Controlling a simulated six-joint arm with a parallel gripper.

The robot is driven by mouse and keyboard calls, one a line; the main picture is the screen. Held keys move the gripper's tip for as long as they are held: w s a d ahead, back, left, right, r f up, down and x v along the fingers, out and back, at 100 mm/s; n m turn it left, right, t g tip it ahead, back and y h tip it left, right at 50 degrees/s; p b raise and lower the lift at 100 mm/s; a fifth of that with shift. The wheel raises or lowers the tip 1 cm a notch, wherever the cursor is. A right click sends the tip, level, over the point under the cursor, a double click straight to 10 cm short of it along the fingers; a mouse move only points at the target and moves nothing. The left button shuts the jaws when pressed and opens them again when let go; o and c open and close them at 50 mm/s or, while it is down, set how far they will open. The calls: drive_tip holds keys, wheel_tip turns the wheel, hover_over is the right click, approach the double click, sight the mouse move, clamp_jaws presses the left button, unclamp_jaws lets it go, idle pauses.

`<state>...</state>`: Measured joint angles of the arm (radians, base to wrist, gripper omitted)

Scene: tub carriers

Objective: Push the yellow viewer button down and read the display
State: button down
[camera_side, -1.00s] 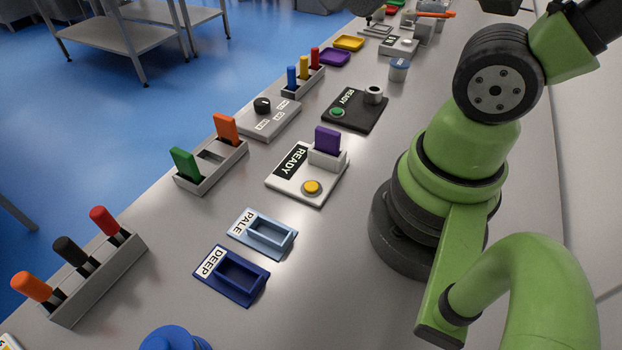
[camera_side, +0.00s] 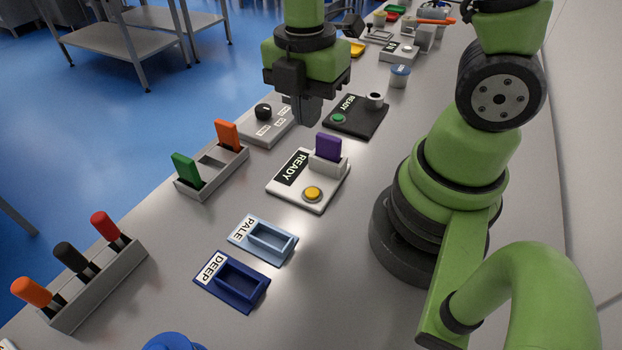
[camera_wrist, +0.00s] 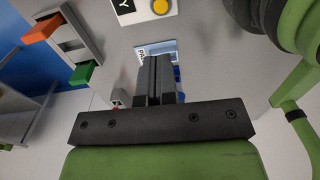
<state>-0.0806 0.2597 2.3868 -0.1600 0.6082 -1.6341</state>
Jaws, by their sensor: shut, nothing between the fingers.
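The viewer is a white box with a yellow button (camera_side: 312,194), a display (camera_side: 297,168) reading "READY", and a purple piece (camera_side: 328,147) standing upright in its slot. The button looks raised. My gripper (camera_side: 308,122) is above the table, beyond the viewer in the side view, apart from the button. Its fingers are shut and empty.
A pale tub (camera_side: 288,251) and a deep blue tub (camera_side: 259,290) lie nearer the camera. A rack (camera_side: 221,172) holds green and orange pieces. A black box (camera_side: 352,126) with a green button and a grey knob box (camera_side: 258,134) stand near my gripper.

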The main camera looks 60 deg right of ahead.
sight(310, 191)
idle(0.3)
drive_tip(key=f, duration=1.2)
drive_tip(key=shift+s+f, duration=0.25)
drive_tip(key=shift+f, duration=0.8)
drive_tip(key=shift+f, duration=0.95)
drive_tip(key=shift+w, duration=0.1)
drive_tip(key=shift+r, duration=4.6)
